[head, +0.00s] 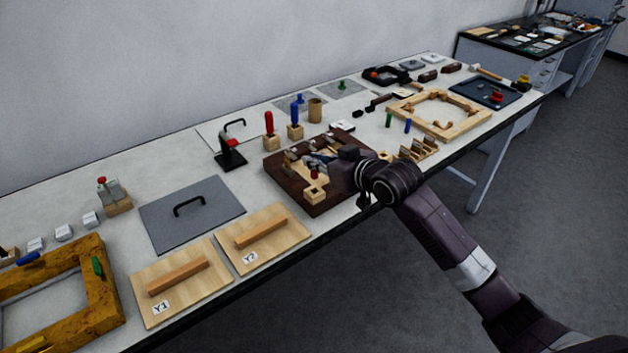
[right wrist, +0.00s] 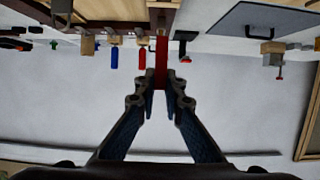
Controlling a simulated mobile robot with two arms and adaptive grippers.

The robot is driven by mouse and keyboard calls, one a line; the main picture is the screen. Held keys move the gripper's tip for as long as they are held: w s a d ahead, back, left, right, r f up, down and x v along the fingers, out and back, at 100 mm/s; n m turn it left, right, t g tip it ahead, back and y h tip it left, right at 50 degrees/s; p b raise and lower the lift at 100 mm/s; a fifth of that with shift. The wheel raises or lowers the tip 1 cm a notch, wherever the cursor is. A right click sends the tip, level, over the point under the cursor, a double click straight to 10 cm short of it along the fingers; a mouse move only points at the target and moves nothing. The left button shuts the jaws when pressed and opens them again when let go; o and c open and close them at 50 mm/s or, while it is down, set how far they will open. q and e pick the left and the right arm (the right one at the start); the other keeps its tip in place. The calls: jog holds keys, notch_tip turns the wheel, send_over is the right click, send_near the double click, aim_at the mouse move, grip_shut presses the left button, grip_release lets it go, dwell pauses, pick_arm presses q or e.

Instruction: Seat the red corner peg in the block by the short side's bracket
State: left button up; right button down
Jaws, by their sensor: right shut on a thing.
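My right gripper (head: 322,161) is over the dark brown board (head: 322,207). In the right wrist view the gripper (right wrist: 160,82) is shut on the red peg (right wrist: 162,56), which stands between its fingertips. The peg's red end also shows in the head view (head: 314,173), just above or at a small light wood block (head: 316,195) near the board's front edge. I cannot tell whether the peg is in the block. The gripper hides part of the board and its fittings. My left gripper is not in view.
A red-handled tool (head: 269,123) and a blue-handled one (head: 296,108) stand in wood blocks behind the board. A black clamp (head: 230,156) stands left of it. Panel Y2 (head: 262,240) lies close on the left. A wood frame (head: 440,97) lies to the right.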

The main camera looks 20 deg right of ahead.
jog(key=shift+f, duration=3.4)
jog(key=shift+f, duration=0.15)
jog(key=c, duration=2)
grip_release()
jog(key=shift+c, duration=0.2)
jog(key=shift+d+r, duration=0.1)
jog(key=shift+r, duration=0.1)
jog(key=v, duration=1.2)
jog(key=shift+b, duration=0.45)
jog(key=shift+f, duration=0.1)
